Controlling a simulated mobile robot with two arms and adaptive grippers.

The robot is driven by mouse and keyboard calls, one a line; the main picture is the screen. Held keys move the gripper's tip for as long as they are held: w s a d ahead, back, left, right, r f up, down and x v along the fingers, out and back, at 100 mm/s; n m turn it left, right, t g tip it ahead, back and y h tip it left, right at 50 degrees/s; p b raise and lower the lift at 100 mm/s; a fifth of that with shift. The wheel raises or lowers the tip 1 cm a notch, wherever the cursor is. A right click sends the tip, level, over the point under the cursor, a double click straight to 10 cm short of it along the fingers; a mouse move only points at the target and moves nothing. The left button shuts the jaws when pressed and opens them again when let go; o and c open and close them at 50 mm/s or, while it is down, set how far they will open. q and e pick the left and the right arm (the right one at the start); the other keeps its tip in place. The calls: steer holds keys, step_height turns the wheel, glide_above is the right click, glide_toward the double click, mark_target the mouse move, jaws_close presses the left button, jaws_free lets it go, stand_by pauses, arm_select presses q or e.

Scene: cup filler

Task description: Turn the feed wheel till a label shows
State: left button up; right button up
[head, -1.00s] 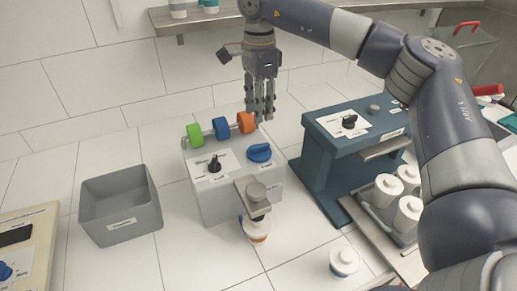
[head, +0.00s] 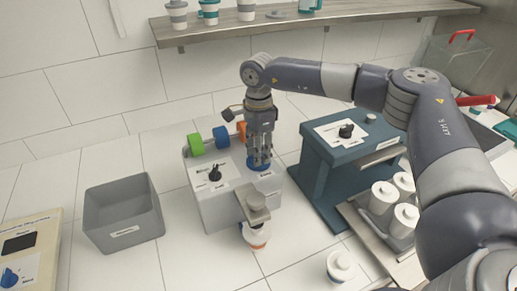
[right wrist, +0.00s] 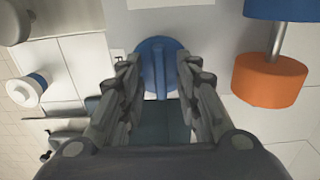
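The grey machine (head: 217,208) has a blue round knob (head: 252,163) on its top, which I take to be the feed wheel. In the right wrist view the blue knob (right wrist: 162,52) has a raised ridge across its middle. My right gripper (head: 260,167) points down over this knob and hides much of it in the head view. Its fingers (right wrist: 158,95) are apart, one on each side of the ridge; whether they touch it I cannot tell. My left gripper is out of view.
Green (head: 195,144), blue (head: 221,138) and orange (head: 242,130) rollers stand along the machine's back, close to my right gripper. A teal stand (head: 320,165) and a tray of white cups (head: 365,225) are to the right. A grey bin (head: 123,222) stands left.

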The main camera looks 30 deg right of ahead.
jaws_close()
steer(key=shift+m, duration=0.3)
steer(key=shift+f+m+b, duration=0.1)
steer(key=shift+m+b, duration=0.65)
steer(key=shift+m, duration=0.25)
steer(key=m+b, duration=0.1)
steer(key=m, duration=0.1)
steer(key=shift+m, duration=0.3)
steer(key=m+b, duration=0.1)
steer(key=m, duration=0.2)
steer(key=shift+m, duration=0.3)
steer(key=m+b, duration=0.1)
steer(key=m, duration=0.2)
steer(key=shift+m+b, duration=0.3)
steer(key=m+b, duration=0.1)
steer(key=m, duration=0.8)
steer(key=m+b, duration=0.1)
steer(key=m, duration=0.3)
steer(key=shift+w+r, duration=0.1)
steer(key=shift+r, duration=0.1)
